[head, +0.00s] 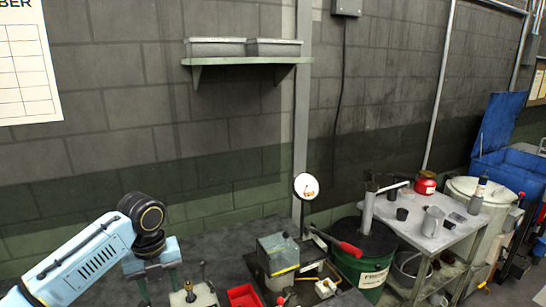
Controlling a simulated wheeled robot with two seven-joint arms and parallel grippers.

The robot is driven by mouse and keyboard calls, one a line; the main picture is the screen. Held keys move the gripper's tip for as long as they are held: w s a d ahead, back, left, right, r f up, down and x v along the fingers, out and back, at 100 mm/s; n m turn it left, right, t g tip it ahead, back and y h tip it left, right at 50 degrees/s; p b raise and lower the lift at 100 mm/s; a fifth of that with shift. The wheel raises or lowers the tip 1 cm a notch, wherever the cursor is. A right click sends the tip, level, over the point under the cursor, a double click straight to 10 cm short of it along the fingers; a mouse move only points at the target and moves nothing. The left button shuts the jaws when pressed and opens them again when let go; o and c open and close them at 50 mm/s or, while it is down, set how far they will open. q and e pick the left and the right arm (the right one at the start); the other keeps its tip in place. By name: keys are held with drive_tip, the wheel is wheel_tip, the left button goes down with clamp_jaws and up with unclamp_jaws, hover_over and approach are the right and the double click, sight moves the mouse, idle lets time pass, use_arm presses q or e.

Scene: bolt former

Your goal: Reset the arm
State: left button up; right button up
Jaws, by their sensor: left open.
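My left arm comes in from the left, with pale blue links and a black wrist joint. My left gripper (155,281) hangs below that joint, pointing down over the dark bench top (215,247). Its jaws are apart and nothing shows between them. Its lower end is cut close to the picture's bottom edge. My right gripper is not in view.
A green drum (368,270) and a grey side table (440,235) stand farther right. A shelf (246,61) hangs above.

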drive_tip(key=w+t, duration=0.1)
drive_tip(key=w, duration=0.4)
use_arm(q)
drive_tip(key=s+d+f+n+t+h, duration=0.1)
drive_tip(key=s+d+f+n+h, duration=0.1)
drive_tip(key=s+d+f+n, duration=0.95)
drive_tip(key=s+a+n+t+y, duration=0.1)
drive_tip(key=s+a+n, duration=0.3)
drive_tip(key=s+n, duration=0.5)
drive_tip(key=s+a+n+t+y, duration=0.15)
drive_tip(key=s+a+n, duration=0.25)
drive_tip(key=s+n, duration=0.55)
drive_tip(key=s+f+m+g+b, duration=0.2)
drive_tip(key=f+b, duration=0.5)
drive_tip(key=f, duration=2.5)
drive_tip(key=s+a+f+b, duration=0.3)
drive_tip(key=s+f+b, duration=0.1)
drive_tip(key=s+f, duration=1.3)
wheel_tip(320, 180, down, 2)
drive_tip(key=shift+f+b, duration=0.1)
drive_tip(key=shift+b, duration=0.2)
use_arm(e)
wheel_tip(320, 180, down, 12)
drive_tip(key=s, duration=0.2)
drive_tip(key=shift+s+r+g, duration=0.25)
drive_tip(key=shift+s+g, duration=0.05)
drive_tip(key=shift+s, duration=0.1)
use_arm(q)
drive_tip(key=shift+a+g+h, duration=0.1)
drive_tip(key=shift+g+h, duration=0.15)
